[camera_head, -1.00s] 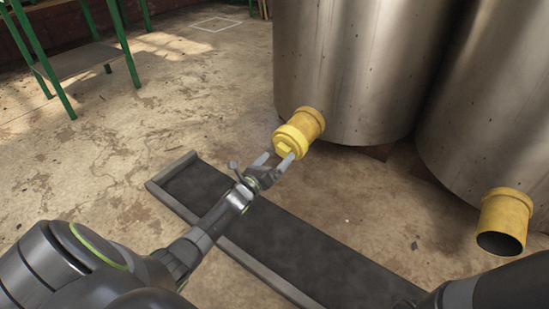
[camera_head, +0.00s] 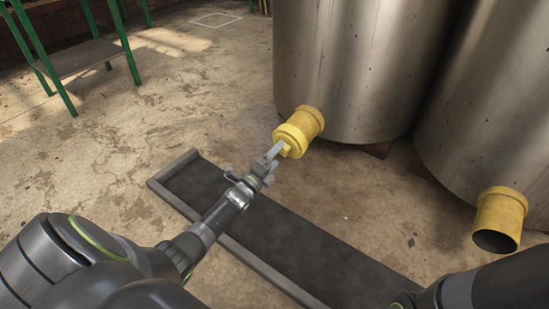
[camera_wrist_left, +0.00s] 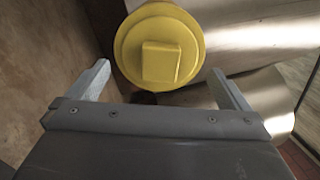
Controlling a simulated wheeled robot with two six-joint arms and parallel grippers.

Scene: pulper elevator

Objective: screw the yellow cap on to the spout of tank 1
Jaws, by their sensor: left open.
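The yellow cap (camera_head: 290,141) sits at the end of the yellow spout (camera_head: 308,121), low on the left steel tank (camera_head: 345,70). I cannot tell how tightly it is seated. In the left wrist view the round cap (camera_wrist_left: 125,50) faces me, with a square knob (camera_wrist_left: 161,62) in its middle. My left gripper (camera_head: 273,151) is open just in front of the cap. In the wrist view its two fingers (camera_wrist_left: 160,72) are spread wide, one on each side below the knob, holding nothing. My right gripper is out of view; only part of that arm shows at lower right.
A second steel tank (camera_head: 490,110) stands at right with an open, uncapped yellow spout (camera_head: 499,222). A dark, low-rimmed channel (camera_head: 290,235) crosses the floor below the left arm. A green-legged table (camera_head: 75,58) stands at the back left. Bare floor is free on the left.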

